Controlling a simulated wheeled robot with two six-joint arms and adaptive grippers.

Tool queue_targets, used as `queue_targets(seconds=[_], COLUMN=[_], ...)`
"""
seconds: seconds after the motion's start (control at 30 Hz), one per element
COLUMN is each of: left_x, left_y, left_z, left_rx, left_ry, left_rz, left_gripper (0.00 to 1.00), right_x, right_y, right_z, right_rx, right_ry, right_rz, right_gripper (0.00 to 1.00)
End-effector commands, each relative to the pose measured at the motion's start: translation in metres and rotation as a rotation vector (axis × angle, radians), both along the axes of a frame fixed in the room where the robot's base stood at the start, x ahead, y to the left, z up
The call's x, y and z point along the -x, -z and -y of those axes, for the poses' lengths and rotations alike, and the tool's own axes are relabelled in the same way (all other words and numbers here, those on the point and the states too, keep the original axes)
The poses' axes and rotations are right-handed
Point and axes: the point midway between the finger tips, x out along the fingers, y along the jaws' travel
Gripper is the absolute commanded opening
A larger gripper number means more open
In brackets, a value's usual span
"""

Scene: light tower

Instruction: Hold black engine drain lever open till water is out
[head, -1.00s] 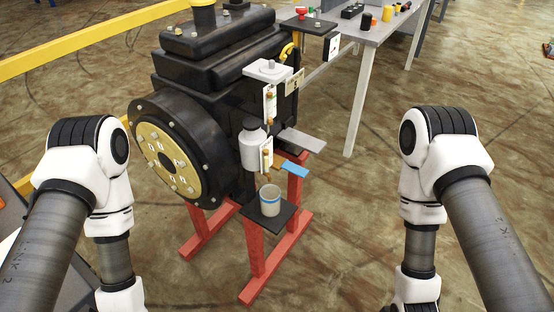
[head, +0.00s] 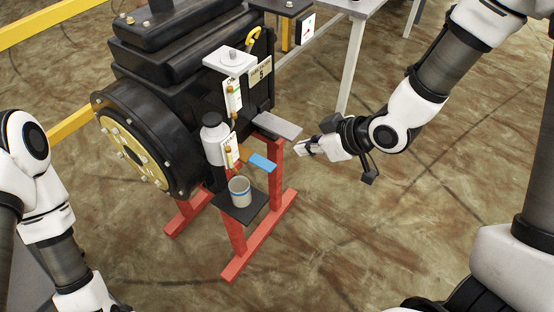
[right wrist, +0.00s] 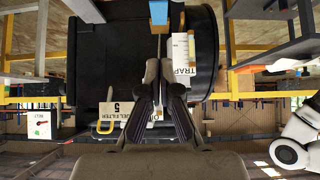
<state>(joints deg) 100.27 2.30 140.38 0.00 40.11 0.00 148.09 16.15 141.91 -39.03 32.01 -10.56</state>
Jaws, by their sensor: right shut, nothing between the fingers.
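The black engine (head: 190,75) stands on a red stand in the head view. A drain lever with a blue handle (head: 262,162) sticks out to the right below a grey filter bowl (head: 214,140). The blue handle also shows at the top of the right wrist view (right wrist: 158,12). A grey cup (head: 239,192) stands below the lever on a small black shelf (head: 257,207). My right gripper (head: 301,148) is shut and empty, a little right of the blue handle and apart from it. My left gripper is out of view; only its arm shows.
A grey plate (head: 277,125) sticks out above the lever. Red stand legs (head: 262,235) spread below. A grey table (head: 355,55) stands behind to the right. A yellow rail (head: 45,25) runs at the back left. The floor right of the stand is clear.

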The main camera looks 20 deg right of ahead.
Motion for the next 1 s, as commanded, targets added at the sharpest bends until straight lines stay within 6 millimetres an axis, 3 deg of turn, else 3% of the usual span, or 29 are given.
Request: queue_targets(seconds=[0.37,0.77,1.0], left_x=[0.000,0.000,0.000], left_y=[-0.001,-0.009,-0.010], left_z=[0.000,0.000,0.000], left_rx=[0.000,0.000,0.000], left_ry=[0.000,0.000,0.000], left_rz=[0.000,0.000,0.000], left_gripper=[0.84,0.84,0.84], right_x=[-0.010,-0.057,-0.056], right_y=[0.015,0.075,0.108], right_z=[-0.008,-0.046,-0.044], right_rx=[0.006,0.003,-0.001], right_ry=[-0.002,-0.003,0.001], right_rz=[-0.004,-0.004,-0.003], right_gripper=[0.00,0.00,0.00])
